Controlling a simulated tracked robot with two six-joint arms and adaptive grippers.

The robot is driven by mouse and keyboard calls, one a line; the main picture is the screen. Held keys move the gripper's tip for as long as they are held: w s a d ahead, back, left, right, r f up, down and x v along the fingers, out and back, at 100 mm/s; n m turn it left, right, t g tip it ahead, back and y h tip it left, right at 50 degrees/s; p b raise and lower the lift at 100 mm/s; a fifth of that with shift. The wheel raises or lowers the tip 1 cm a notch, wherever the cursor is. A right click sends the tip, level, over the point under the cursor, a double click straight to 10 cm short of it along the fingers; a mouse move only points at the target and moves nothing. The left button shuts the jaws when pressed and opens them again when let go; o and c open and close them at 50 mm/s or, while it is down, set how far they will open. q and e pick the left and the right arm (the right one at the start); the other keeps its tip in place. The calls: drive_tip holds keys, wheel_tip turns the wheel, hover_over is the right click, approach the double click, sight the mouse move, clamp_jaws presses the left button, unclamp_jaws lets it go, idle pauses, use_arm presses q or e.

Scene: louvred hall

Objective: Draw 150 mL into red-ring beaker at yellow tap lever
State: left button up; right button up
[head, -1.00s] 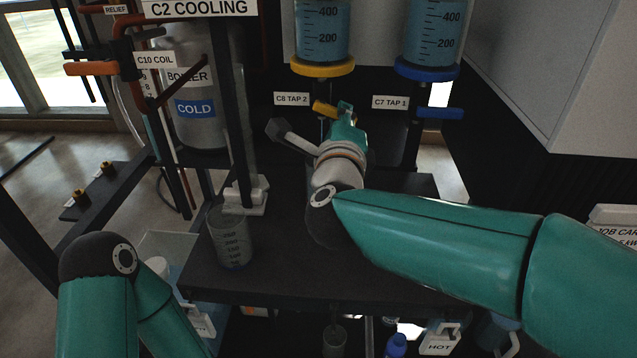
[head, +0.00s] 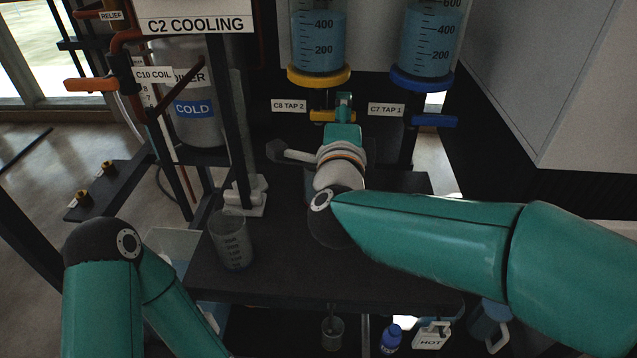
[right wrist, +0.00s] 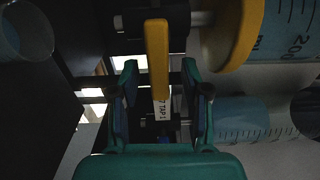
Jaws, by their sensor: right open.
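The yellow tap lever (head: 321,116) sits below the yellow-collared cylinder (head: 319,48), beside the C8 TAP 2 label. My right gripper (head: 343,101) is at this lever. In the right wrist view, the open fingers of my right gripper (right wrist: 160,78) stand either side of the yellow lever (right wrist: 157,55), with gaps visible. A clear vessel (right wrist: 24,34) shows at upper left there; its ring is not visible. In the head view my right wrist hides most of the space below the tap. No red ring is visible. My left arm shows, but its gripper does not.
A graduated beaker (head: 232,243) stands on the dark bench (head: 290,275) at left. A blue tap lever (head: 434,121) is to the right, under the blue-collared cylinder (head: 423,77). A black post (head: 232,120) and the boiler (head: 196,128) stand at left.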

drive_tip(key=s+b, duration=0.2)
drive_tip(key=s, duration=0.5)
drive_tip(key=shift+s, duration=0.3)
drive_tip(key=shift+d, duration=0.1)
